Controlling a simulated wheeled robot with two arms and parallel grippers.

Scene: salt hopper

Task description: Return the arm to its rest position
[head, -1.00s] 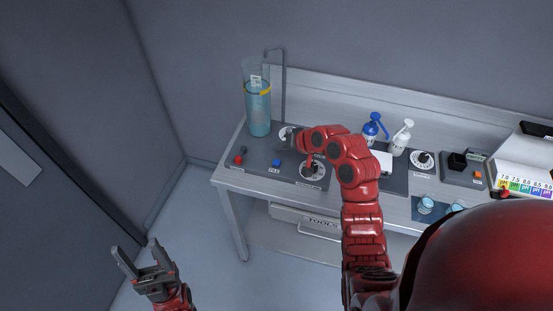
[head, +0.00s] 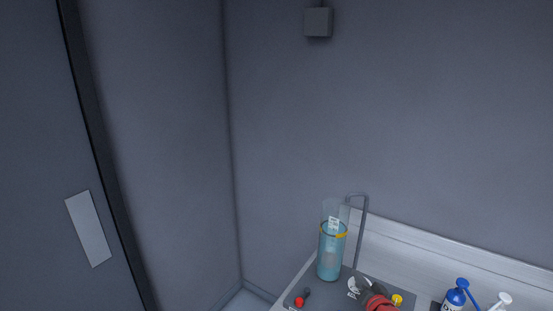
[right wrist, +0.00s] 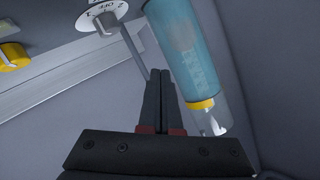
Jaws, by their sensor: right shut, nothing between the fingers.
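My right gripper (head: 366,284) is at the bottom edge of the head view, over the bench panel, with only its front part and some red arm showing. In the right wrist view its dark fingers (right wrist: 163,75) are together, with nothing between them. They appear in front of a thin grey pipe (right wrist: 135,45) and beside the blue cylinder; whether they touch either I cannot tell. My left gripper is out of view.
A clear cylinder of blue liquid (head: 331,258) with a yellow band stands on the bench. A white dial (right wrist: 105,18) and a yellow knob (right wrist: 14,57) are near the gripper. A red knob (head: 299,301), blue bottle (head: 454,298) and white pump (head: 502,300) also show. Wall surrounds the bench.

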